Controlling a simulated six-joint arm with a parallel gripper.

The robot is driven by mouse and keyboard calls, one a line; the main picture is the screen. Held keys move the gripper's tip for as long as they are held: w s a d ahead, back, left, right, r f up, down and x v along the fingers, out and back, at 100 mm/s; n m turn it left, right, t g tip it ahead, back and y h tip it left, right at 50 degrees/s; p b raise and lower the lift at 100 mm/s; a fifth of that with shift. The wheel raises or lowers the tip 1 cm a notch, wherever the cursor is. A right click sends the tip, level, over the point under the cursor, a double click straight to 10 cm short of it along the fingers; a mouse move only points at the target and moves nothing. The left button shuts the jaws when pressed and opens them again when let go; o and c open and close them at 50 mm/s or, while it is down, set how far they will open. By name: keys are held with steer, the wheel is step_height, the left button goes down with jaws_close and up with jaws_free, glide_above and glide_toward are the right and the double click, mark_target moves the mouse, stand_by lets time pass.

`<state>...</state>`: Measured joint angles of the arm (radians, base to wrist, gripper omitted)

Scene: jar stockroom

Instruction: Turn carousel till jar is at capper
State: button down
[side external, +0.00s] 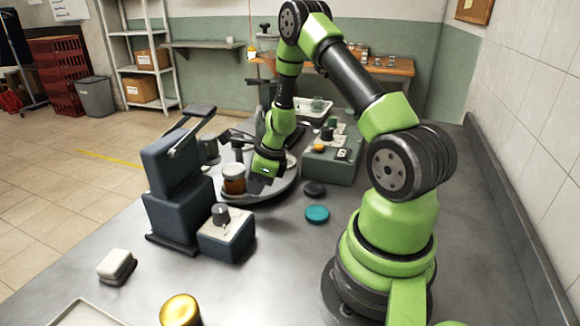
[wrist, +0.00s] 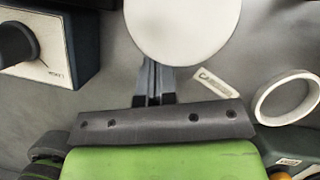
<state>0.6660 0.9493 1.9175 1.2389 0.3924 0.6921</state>
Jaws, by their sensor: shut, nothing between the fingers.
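The carousel (side external: 277,190) is a round grey turntable on the bench in the side view. An amber jar (side external: 234,184) with a pale top stands upright near its front left edge, beside the blue-grey capper (side external: 177,180). In the wrist view a large white disc (wrist: 183,28), apparently the jar's top, lies just beyond the fingertips. My gripper (wrist: 153,80) is shut and empty, low over the carousel, close to the jar. I cannot tell whether it touches the jar. In the side view the fingers are mostly hidden. A white ring (wrist: 287,97) shows at right in the wrist view.
A control box with a knob (side external: 226,236) stands in front of the capper. A grey-green box (side external: 331,158) stands right of the carousel. A teal lid (side external: 317,214) and a dark lid (side external: 314,189) lie on the bench.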

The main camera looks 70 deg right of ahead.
steer(key=a+v, duration=0.1)
steer(key=v, duration=0.7)
steer(key=shift+s+d+r, duration=0.25)
steer(key=shift+r, duration=0.2)
steer(key=c, duration=1.7)
jaws_free()
steer(key=shift+s+r, duration=0.15)
steer(key=shift+r, duration=0.15)
steer(key=o, duration=0.3)
steer(key=shift+d+r, duration=0.2)
steer(key=shift+r, duration=0.05)
steer(key=o, duration=0.7)
steer(key=shift+m, duration=0.7)
steer(key=w+d, duration=0.1)
steer(key=w, duration=0.1)
steer(key=w+d+r, duration=0.1)
steer(key=shift+w+d+r, duration=0.15)
steer(key=shift+w+d, duration=0.2)
steer(key=shift+w, duration=0.05)
steer(key=shift+o, duration=0.2)
steer(key=m+h, duration=0.2)
steer(key=m, duration=0.2)
glide_toward(237, 135)
steer(key=shift+m, duration=0.3)
steer(key=x, duration=1)
steer(key=shift+f, duration=0.2)
